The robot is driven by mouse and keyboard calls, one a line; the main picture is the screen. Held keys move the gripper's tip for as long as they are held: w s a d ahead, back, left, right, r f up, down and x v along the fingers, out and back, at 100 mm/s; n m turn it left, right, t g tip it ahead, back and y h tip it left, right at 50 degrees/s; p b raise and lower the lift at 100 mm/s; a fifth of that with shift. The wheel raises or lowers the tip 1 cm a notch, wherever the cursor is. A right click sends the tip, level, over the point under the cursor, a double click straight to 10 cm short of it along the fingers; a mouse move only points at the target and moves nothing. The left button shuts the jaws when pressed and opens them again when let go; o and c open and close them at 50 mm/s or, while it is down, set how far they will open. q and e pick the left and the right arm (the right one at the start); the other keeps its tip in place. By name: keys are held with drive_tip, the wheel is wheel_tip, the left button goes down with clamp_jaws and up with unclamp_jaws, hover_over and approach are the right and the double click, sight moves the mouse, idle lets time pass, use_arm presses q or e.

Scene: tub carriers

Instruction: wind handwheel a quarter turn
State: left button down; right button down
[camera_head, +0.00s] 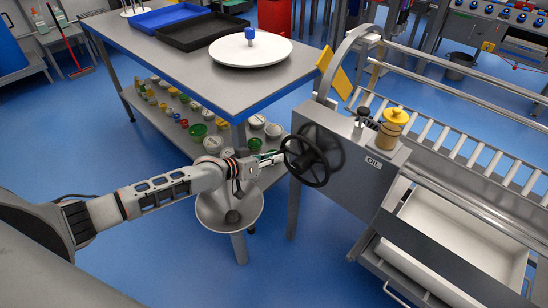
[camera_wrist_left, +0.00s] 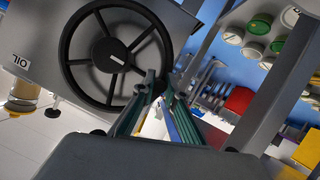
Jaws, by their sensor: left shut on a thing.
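The black handwheel (camera_head: 305,157) is mounted on the side of the grey metal housing (camera_head: 345,145) marked OIL. It has a round rim, spokes and a hub with a pale mark; in the left wrist view the handwheel (camera_wrist_left: 109,55) fills the upper left. My left gripper (camera_head: 277,157) reaches in from the left to the near left part of the rim. In the left wrist view my left gripper (camera_wrist_left: 158,88) is shut on the handwheel at the rim's lower right edge. The fingertips partly hide the exact contact. My right gripper is in neither view.
A grey table (camera_head: 165,50) with a white round disc (camera_head: 250,53) and trays stands behind my arm. A metal funnel (camera_head: 229,208) hangs below my wrist. A yellow-capped container (camera_head: 392,130) stands on the housing. A roller conveyor (camera_head: 465,140) runs off to the right.

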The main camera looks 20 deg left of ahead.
use_arm(q)
drive_tip(key=shift+s+a+f, duration=0.1)
drive_tip(key=shift+a+f, duration=0.05)
drive_tip(key=shift+f, duration=0.15)
drive_tip(key=c, duration=2)
unclamp_jaws()
drive_tip(key=shift+c, duration=0.2)
drive_tip(key=shift+r, duration=0.1)
drive_tip(key=v, duration=1.2)
